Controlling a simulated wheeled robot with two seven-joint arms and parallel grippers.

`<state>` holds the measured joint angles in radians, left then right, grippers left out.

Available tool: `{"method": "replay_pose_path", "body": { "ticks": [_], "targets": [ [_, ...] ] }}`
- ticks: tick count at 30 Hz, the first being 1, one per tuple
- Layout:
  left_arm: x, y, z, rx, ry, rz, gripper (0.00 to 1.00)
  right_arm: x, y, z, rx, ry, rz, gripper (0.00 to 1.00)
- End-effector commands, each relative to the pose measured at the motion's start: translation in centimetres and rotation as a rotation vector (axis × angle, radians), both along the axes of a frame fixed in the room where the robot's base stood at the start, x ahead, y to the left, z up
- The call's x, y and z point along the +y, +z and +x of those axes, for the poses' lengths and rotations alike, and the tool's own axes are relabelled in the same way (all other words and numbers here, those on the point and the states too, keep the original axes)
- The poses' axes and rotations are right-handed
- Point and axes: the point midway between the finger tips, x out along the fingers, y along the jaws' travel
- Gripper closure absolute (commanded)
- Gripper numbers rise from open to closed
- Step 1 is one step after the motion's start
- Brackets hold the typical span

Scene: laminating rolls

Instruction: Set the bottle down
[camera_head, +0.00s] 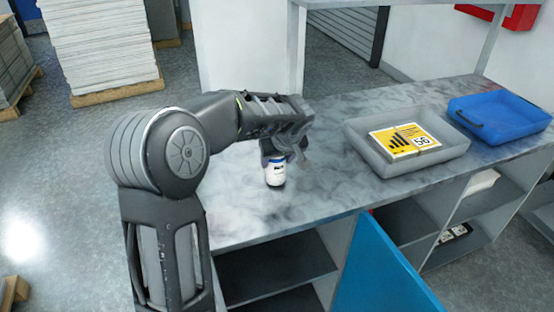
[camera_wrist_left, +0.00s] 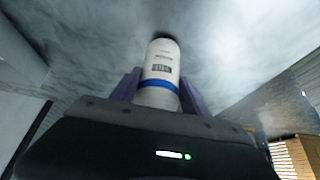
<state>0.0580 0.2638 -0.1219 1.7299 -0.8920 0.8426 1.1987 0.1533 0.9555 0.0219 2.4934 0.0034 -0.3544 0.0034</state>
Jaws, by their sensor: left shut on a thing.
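A small white bottle (camera_head: 275,173) with a blue band stands upright at the grey marbled worktop (camera_head: 330,185), in the middle of the head view. My left gripper (camera_head: 277,157) is shut on its upper part from above. The left wrist view shows the bottle (camera_wrist_left: 160,72) between the two fingers of my left gripper (camera_wrist_left: 158,92), its printed label facing the camera. The bottle's base is at or very near the worktop; I cannot tell whether it touches. My right gripper is not in view.
A grey tray (camera_head: 366,157) holding a yellow and white packet (camera_head: 403,140) stands to the right of the bottle. A blue tray (camera_head: 500,121) is farther right. Open shelves (camera_head: 276,264) and a blue panel (camera_head: 378,268) are below the worktop. The worktop around the bottle is clear.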

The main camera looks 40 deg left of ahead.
Motion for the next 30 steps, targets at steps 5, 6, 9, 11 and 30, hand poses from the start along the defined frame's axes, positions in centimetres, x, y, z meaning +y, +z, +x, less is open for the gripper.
{"method": "replay_pose_path", "body": {
  "ticks": [5, 6, 9, 11, 30],
  "targets": [
    [0.07, -0.49, 0.06, -0.004, 0.0, 0.002, 1.0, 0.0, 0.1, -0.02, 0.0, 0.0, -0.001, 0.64],
    [0.08, -0.48, 0.06, -0.004, 0.0, 0.002, 1.0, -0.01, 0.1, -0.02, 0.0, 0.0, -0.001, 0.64],
    [0.07, -0.48, 0.05, -0.004, 0.0, 0.002, 1.0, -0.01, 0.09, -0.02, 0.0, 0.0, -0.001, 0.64],
    [0.07, -0.58, 0.06, -0.004, 0.0, 0.002, 1.0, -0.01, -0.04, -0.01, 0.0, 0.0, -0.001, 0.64],
    [0.05, -0.76, -0.01, -0.001, 0.001, 0.0, 0.24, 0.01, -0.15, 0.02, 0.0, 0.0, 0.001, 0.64]
  ]
}}
